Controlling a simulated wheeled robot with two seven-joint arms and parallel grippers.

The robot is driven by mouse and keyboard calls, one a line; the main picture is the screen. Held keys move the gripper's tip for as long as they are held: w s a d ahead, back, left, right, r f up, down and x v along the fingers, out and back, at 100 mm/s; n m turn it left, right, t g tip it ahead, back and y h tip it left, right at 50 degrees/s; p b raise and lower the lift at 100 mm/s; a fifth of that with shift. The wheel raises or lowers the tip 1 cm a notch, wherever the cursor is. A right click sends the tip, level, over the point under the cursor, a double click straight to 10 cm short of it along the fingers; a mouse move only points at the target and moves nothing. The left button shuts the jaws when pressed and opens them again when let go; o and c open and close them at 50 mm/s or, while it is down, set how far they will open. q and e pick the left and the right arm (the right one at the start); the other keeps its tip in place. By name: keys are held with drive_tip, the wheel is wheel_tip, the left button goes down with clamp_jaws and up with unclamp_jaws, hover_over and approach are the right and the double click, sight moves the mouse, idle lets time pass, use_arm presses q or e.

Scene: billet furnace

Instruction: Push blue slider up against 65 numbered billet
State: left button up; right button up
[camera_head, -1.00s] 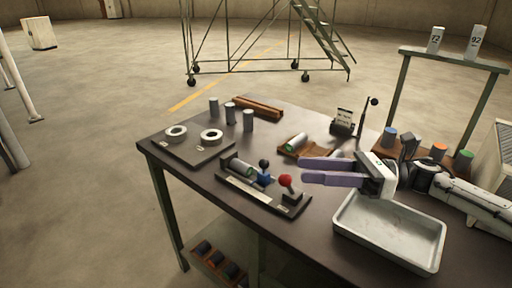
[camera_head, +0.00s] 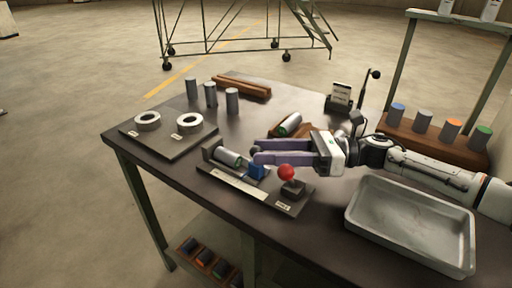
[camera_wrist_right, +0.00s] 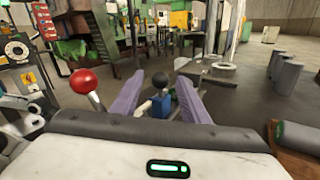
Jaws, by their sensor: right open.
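The blue slider (camera_head: 257,171) sits on a dark fixture (camera_head: 222,181) on the table; its black knob is hidden in the head view. A grey billet (camera_head: 228,156) lies in the fixture to the left of the slider; its number is not legible. My right gripper (camera_head: 256,152) is open, with its purple fingers reaching left at the slider. In the right wrist view, the blue slider (camera_wrist_right: 161,105) with its black knob (camera_wrist_right: 160,80) shows between the two fingertips. Contact cannot be told. My left gripper is not in view.
A red-knobbed lever (camera_head: 287,174) stands right of the slider, close to my fingers. Another billet (camera_head: 290,124) lies in a brown cradle behind. A metal tray (camera_head: 362,231) is at front right. Upright billets (camera_head: 211,94) and a plate with rings (camera_head: 190,123) are at the left.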

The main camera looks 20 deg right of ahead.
drive_tip(key=x, duration=0.2)
drive_tip(key=shift+w+a, duration=0.15)
drive_tip(key=shift+a, duration=0.15)
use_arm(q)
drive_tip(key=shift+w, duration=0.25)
use_arm(e)
drive_tip(key=shift+a, duration=0.1)
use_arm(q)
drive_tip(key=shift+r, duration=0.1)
